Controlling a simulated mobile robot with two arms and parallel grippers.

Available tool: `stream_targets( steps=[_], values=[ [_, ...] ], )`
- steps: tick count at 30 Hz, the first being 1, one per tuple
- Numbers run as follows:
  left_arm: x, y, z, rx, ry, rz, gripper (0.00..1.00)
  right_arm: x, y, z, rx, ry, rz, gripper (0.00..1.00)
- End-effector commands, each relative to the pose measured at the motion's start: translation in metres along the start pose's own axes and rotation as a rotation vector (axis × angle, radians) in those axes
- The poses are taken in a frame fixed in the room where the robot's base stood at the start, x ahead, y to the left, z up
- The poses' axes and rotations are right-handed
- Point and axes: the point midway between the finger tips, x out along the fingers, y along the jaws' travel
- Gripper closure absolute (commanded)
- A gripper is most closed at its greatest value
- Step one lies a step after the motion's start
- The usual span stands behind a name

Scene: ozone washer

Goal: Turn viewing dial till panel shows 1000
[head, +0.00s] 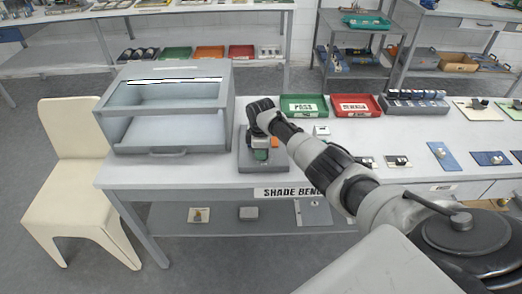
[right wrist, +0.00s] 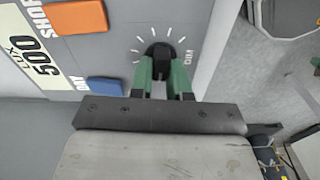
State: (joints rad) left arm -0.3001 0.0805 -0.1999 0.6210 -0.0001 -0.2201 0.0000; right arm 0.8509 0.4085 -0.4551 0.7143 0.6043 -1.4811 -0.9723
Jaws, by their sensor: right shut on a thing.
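The control panel (right wrist: 110,50) is a grey face that fills the upper left of the right wrist view, turned sideways. Its display (right wrist: 38,62) reads 500 LUX. The dial (right wrist: 158,49) is a black knob ringed by white tick marks. My right gripper (right wrist: 161,64) has green fingers on either side of the dial and is shut on it. In the head view the panel is a small grey box (head: 246,160) on the table, mostly under my right arm. The dial and display are hidden there. My left gripper is not in view.
An orange button (right wrist: 75,17) and a blue button (right wrist: 104,90) sit on the panel beside the dial. A grey viewing booth (head: 165,110) stands left of the panel. A cream chair (head: 75,165) stands at the left.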

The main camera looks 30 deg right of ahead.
Motion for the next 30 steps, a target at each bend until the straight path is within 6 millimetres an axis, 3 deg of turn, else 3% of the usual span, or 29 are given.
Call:
stream_targets(
  steps=[30],
  values=[
    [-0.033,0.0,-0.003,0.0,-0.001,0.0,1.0,-0.002,0.007,0.003,0.954,0.002,0.0,1.0]
  ],
)
